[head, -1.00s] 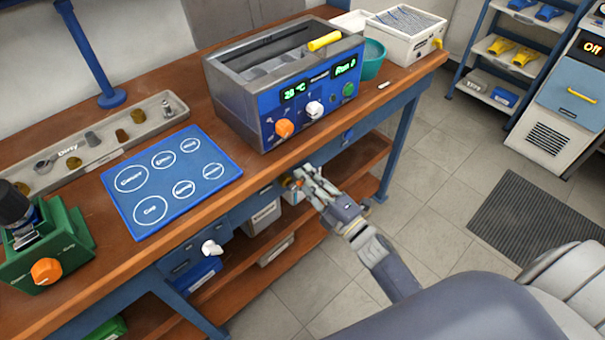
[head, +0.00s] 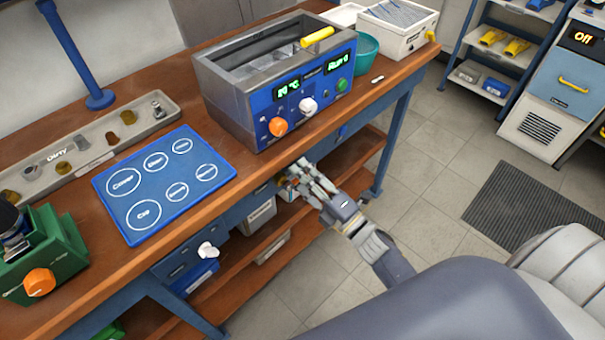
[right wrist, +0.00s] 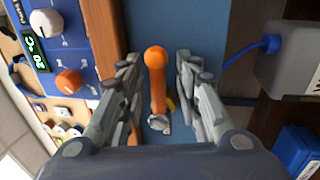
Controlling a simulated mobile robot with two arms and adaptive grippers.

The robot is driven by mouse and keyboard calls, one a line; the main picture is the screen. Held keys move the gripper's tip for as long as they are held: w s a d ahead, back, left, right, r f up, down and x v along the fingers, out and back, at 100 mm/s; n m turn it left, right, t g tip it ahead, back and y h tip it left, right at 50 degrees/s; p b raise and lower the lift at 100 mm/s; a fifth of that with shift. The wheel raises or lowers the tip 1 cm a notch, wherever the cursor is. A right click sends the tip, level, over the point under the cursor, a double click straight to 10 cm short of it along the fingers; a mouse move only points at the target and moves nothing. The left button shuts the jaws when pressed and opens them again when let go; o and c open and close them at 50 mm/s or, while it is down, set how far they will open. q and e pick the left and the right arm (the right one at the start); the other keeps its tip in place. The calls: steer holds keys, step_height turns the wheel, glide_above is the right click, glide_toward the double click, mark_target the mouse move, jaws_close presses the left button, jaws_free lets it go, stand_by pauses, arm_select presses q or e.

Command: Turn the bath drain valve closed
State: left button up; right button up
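The bath (head: 225,95) is a grey tank with a blue front panel on the bench. The drain valve shows in the right wrist view as an orange lever (right wrist: 158,95) with a ball end, on a metal fitting against a blue surface. My right gripper (right wrist: 157,76) is open, with one finger on each side of the lever and visible gaps between. In the head view my right gripper (head: 303,178) is at the bench's front edge below the bath, and it hides the lever. My left gripper is not in view.
A white knob (head: 207,250) sticks out of the bench front to the left. A blue mat (head: 165,182), a long grey tray (head: 92,150) and a green stand (head: 45,255) are on the bench. A lower shelf (head: 365,150) runs under it. The floor to the right is open.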

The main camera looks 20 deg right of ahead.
steer(key=shift+r, duration=0.1)
steer(key=shift+s, duration=0.1)
steer(key=v, duration=1.2)
steer(key=s+f+m+g+h+p, duration=0.1)
steer(key=s+f+m+g+h, duration=0.3)
steer(key=f, duration=0.7)
steer(key=s+f+m+g, duration=0.2)
steer(key=f+m, duration=0.3)
steer(key=f, duration=0.6)
steer(key=s+f+m+g+h+p, duration=0.1)
steer(key=s+f+m+g+h, duration=0.3)
steer(key=f, duration=0.7)
steer(key=s+a+f+m+g, duration=0.1)
steer(key=s+f+m+g, duration=0.2)
steer(key=s+f, duration=0.3)
steer(key=s+a+f+m+g+y, duration=0.1)
steer(key=s+f+m+g, duration=0.2)
steer(key=s, duration=1.2)
step_height(320, 180, down, 3)
steer(key=shift+f+m+g, duration=0.1)
steer(key=shift+m+g, duration=0.3)
steer(key=shift+g, duration=0.6)
